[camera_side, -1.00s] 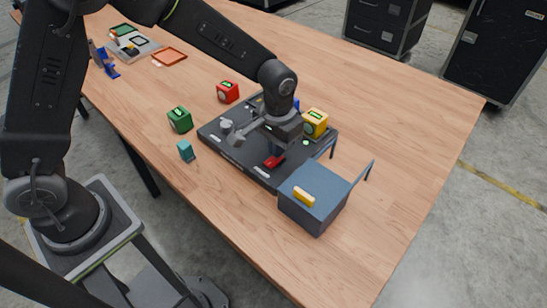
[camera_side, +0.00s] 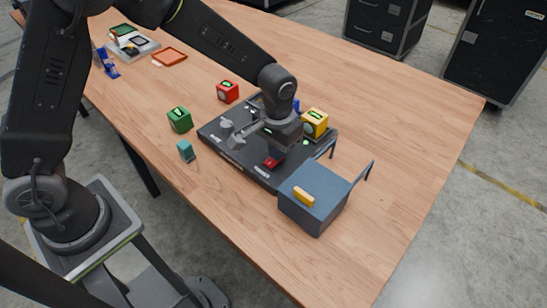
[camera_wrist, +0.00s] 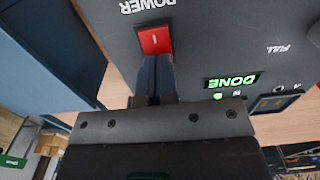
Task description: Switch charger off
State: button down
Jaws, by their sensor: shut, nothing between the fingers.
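The charger is a dark flat panel (camera_side: 225,145) on the wooden table in the side view. Its red rocker switch (camera_side: 272,162) is near the front right edge of the panel. In the wrist view the red switch (camera_wrist: 154,40) sits beside the upside-down word POWER and shows a white line mark. A display (camera_wrist: 232,82) reads DONE in green. My gripper (camera_wrist: 157,62) is shut and empty, with its fingertips at the lower edge of the switch. Whether they touch it is unclear. In the side view my gripper (camera_side: 277,154) hides part of the panel.
The table's far right is clear.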

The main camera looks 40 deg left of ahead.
jog(key=shift+r, duration=3.4)
jog(key=shift+r, duration=0.1)
jog(key=s+a+r+t, duration=0.3)
jog(key=s+a+r, duration=0.4)
jog(key=s+r, duration=0.3)
jog(key=s+a+r+t, duration=0.2)
jog(key=s+a, duration=0.2)
jog(key=s, duration=0.6)
jog(key=shift+a+r+t, duration=0.3)
jog(key=shift+a+r, duration=0.05)
jog(key=shift+r, duration=0.05)
jog(key=shift+w, duration=0.1)
